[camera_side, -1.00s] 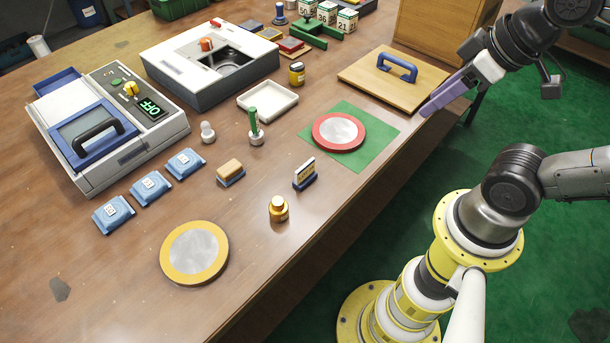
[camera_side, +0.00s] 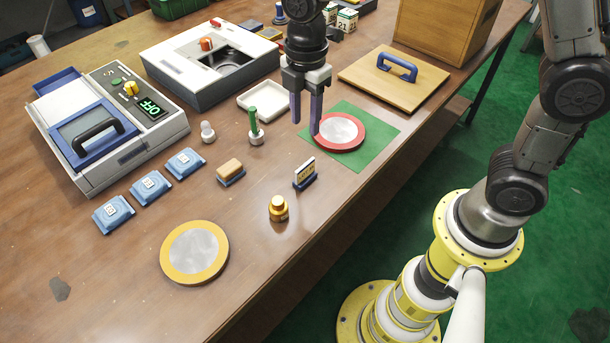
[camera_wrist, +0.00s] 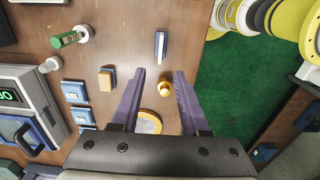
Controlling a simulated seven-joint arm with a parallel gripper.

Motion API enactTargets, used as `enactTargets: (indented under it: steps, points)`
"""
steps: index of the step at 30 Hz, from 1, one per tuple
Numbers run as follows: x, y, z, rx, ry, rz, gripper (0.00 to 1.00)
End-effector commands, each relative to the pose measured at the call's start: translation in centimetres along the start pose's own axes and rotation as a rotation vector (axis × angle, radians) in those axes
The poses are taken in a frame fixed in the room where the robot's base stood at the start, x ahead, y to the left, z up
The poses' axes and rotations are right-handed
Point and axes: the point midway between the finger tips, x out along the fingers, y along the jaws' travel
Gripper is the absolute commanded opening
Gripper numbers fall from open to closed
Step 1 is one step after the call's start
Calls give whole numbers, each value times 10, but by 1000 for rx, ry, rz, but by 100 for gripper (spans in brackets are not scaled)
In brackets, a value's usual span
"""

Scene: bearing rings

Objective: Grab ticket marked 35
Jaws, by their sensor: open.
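My gripper (camera_side: 306,127) points down with its two purple fingers apart and empty, above the table beside the left edge of the red-rimmed disc. In the wrist view my gripper (camera_wrist: 155,72) shows the fingers spread. I cannot make out a number 35. Three blue blocks with small white labels, front (camera_side: 112,214), middle (camera_side: 150,187) and rear (camera_side: 185,162), lie left of my gripper; their marks are too small to read. A numbered white-and-green block reading 21 (camera_side: 347,20) stands at the back; its neighbours are partly hidden by my arm.
A yellow-rimmed disc (camera_side: 194,252), a brass weight (camera_side: 278,209) and a wood-topped blue block (camera_side: 230,173) stand on the table. The red-rimmed disc (camera_side: 339,131) lies on a green mat. A grey machine reading OFF (camera_side: 105,130) is at left. The front right table is clear.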

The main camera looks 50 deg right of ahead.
Motion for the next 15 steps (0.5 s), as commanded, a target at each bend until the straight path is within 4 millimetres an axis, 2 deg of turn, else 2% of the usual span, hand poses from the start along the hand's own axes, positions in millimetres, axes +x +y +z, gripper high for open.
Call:
enactTargets:
  steps: [5,12,15]
  points:
    - [20,-3,-3,-9,-4,-15,45]
    - [65,-4,-2,-7,-4,-15,45]
    - [79,-3,-2,-7,-4,-13,45]
